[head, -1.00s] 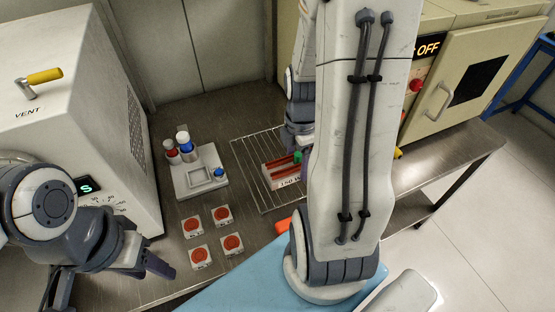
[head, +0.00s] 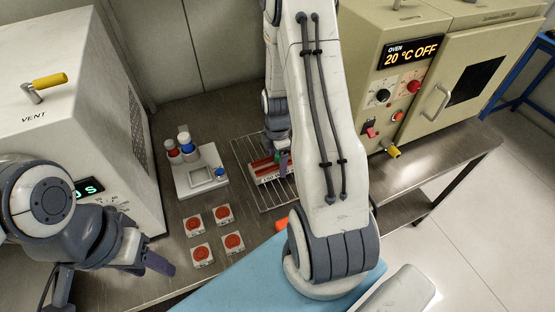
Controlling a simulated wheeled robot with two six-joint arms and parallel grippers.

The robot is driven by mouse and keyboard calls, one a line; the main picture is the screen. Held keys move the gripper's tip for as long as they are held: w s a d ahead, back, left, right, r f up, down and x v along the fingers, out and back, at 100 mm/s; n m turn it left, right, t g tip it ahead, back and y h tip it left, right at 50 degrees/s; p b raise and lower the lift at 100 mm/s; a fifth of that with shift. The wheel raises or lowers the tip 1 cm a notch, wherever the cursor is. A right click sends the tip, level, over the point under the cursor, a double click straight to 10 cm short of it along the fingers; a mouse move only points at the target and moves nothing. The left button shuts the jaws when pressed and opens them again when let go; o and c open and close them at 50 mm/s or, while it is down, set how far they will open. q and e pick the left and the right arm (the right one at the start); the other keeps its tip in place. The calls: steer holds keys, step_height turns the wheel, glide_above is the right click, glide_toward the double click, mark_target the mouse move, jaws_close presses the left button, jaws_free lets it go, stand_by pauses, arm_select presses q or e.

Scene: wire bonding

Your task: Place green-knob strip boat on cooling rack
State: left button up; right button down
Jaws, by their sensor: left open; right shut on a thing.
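The strip boat (head: 266,176) is a small pale tray with red-brown strips and a green knob (head: 277,158). It is over the wire cooling rack (head: 242,148), within its outline; I cannot tell if it rests on the wires. My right gripper (head: 283,165) is shut on the boat at its knob, and my own forearm hides part of the rack to the right. My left gripper (head: 154,262) is open and empty, low at the left, well away from the boat.
A white stand (head: 203,180) with red- and blue-capped bottles is left of the rack. Several white blocks with red discs (head: 233,242) lie in front. A white vent box (head: 75,125) stands left, a beige oven (head: 370,92) right. A blue surface (head: 235,285) is at the front.

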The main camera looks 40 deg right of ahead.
steer(key=shift+f, duration=0.2)
jaws_free()
steer(key=shift+r, duration=0.1)
step_height(320, 180, up, 12)
steer(key=shift+r+b, duration=0.15)
steer(key=shift+b, duration=0.25)
steer(key=s+a+r+m, duration=0.2)
steer(key=a+r, duration=0.1)
steer(key=a, duration=0.6)
steer(key=s+a+r+m, duration=0.1)
steer(key=a+r, duration=0.1)
steer(key=a, duration=0.6)
steer(key=s+a+r+m, duration=0.1)
steer(key=s+a+m, duration=0.1)
steer(key=s+a, duration=0.3)
steer(key=s+a+r+m+y, duration=0.1)
steer(key=s+a+m, duration=0.2)
steer(key=s+a, duration=0.3)
steer(key=shift+s+a+r, duration=0.2)
steer(key=shift+s+r, duration=0.1)
steer(key=shift+s, duration=1.35)
